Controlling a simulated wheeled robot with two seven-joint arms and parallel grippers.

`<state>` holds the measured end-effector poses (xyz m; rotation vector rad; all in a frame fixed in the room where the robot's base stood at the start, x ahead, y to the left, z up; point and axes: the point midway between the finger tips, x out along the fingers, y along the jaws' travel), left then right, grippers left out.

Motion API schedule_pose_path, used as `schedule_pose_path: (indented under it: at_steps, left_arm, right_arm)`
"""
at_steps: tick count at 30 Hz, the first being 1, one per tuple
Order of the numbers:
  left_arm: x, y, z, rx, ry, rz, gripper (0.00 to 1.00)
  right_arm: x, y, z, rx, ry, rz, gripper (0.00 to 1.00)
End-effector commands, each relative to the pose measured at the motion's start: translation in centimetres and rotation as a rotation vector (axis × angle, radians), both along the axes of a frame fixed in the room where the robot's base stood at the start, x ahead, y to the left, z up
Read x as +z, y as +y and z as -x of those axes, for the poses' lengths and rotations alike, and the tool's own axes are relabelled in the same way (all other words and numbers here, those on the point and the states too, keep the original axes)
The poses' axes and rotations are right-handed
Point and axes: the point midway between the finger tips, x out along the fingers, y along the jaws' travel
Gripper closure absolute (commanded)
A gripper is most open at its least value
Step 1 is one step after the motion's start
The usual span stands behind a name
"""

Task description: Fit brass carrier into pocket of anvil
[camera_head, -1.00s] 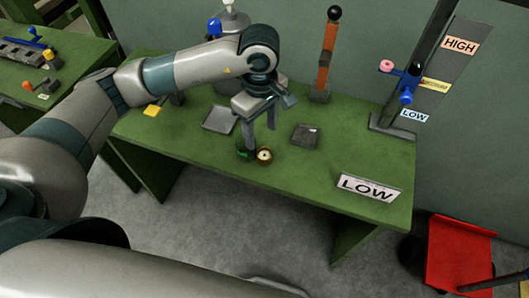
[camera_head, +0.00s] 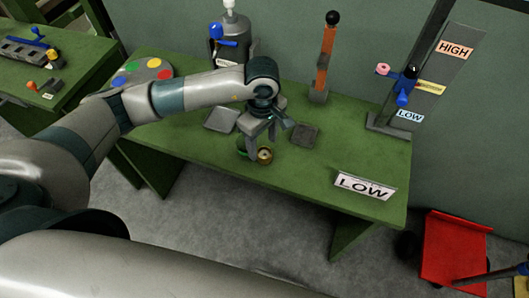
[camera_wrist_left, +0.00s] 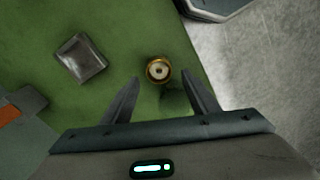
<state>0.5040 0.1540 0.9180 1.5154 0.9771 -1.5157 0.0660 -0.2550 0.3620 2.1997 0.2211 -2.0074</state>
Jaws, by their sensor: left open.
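The brass carrier (camera_head: 264,155) is a small round brass piece with a pale centre, standing on the green table near its front edge. In the left wrist view the brass carrier (camera_wrist_left: 158,69) lies just beyond and between the fingertips. The dark square block (camera_head: 304,135), which looks like the anvil, lies to its right and further back. It shows as a grey block with a shiny dark face in the left wrist view (camera_wrist_left: 80,58). My left gripper (camera_head: 264,137) is open and empty above the carrier, fingers pointing down. My right gripper is not seen.
A dark green round thing (camera_head: 244,147) sits beside the carrier. A grey plate (camera_head: 221,119) lies behind it. The table between block and sign is clear.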

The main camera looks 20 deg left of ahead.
Motion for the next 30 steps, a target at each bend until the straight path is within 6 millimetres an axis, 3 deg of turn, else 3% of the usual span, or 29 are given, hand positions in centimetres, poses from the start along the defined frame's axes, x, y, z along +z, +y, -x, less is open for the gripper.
schedule_pose_path:
  at_steps: [2,9,23,28,30]
  left_arm:
    - [-0.6,-0.1,0.1,0.0,0.004,-0.001,0.46]
    - [-2.8,-0.1,0.0,-0.001,0.001,0.0,0.46]
    - [-2.8,-0.1,-0.1,-0.001,0.0,0.0,0.46]
    - [-2.8,-0.1,-0.1,-0.001,0.0,0.0,0.86]
    - [-2.8,-0.1,-0.1,-0.001,0.0,0.0,0.91]
  right_arm:
    - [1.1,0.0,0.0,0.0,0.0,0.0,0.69]
    - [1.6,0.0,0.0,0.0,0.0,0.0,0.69]
    - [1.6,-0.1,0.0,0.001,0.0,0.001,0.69]
    - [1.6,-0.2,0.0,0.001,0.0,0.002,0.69]
    - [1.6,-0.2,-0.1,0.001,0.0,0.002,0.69]
